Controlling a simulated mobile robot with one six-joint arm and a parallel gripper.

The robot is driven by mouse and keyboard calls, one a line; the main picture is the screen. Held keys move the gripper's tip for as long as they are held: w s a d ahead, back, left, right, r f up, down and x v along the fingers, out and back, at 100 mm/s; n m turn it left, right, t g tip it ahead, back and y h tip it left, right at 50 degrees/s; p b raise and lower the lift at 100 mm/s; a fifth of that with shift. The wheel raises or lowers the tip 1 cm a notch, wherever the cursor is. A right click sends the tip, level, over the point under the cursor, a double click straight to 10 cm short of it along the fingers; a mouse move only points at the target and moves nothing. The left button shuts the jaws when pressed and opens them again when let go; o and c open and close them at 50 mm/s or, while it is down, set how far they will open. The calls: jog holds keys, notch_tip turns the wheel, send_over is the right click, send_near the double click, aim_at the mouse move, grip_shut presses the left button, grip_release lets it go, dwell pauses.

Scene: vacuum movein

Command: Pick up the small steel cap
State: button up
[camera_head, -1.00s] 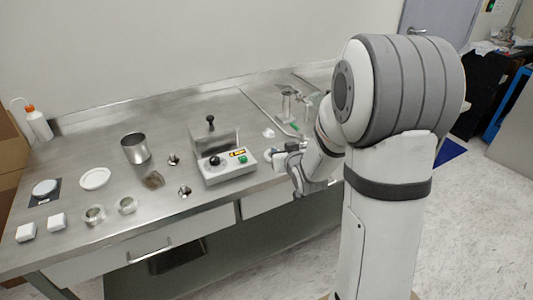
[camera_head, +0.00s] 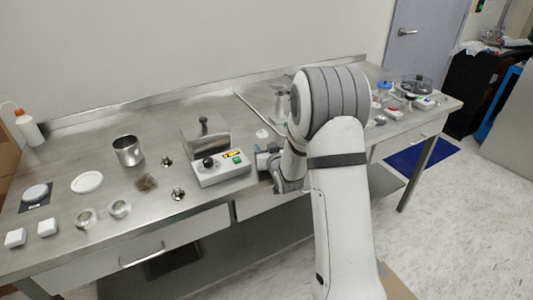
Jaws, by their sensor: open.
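Two small shiny steel pieces lie on the steel bench, one near the steel cup (camera_head: 167,161) and one nearer the front edge (camera_head: 178,194). They are too small to tell which one is the cap. Two low round steel containers (camera_head: 86,218) and (camera_head: 120,209) stand further left near the front. My gripper (camera_head: 266,160) is over the bench just right of the control box, well to the right of these pieces. It is open, its fingers are small and partly hidden by my arm, and I see nothing in it.
The white control box (camera_head: 222,170) with knob and green button stands between my gripper and the small pieces. A steel cup (camera_head: 128,151), a white dish (camera_head: 87,182), white blocks (camera_head: 47,228) and a wash bottle (camera_head: 28,128) are at the left. Glassware (camera_head: 417,84) is far right.

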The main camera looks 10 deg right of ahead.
grip_shut()
dwell(0.4)
